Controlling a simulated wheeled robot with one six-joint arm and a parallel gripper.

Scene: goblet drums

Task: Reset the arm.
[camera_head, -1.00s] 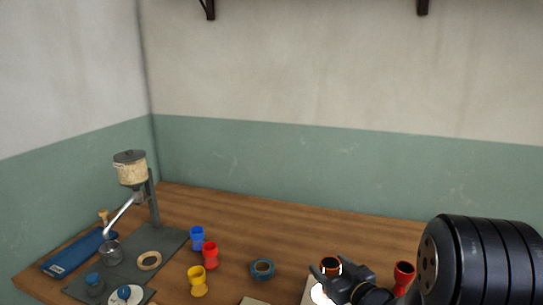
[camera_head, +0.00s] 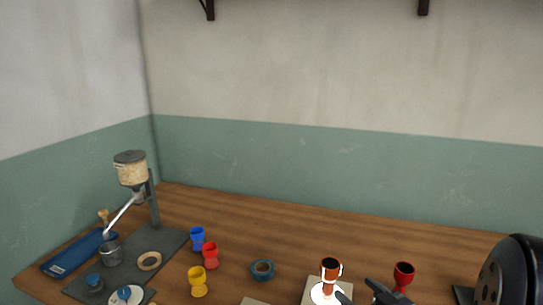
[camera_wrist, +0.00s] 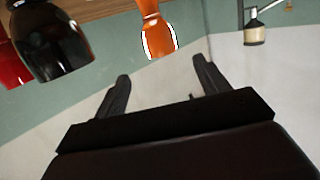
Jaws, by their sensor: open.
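My gripper (camera_head: 356,291) is at the bottom right of the head view, its fingers apart and nothing seen between them. In the wrist view the open gripper (camera_wrist: 160,70) faces the wall. A dark red goblet drum (camera_head: 403,274) stands to the right, beyond the fingers. In the wrist view an orange drum (camera_wrist: 156,28) hangs in the picture above the fingers, apart from them. A dark glossy drum (camera_wrist: 52,45) is at the upper left.
A hopper stand (camera_head: 131,170) rises from a grey mat (camera_head: 171,244) at left. Bare table (camera_head: 280,232) lies behind.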

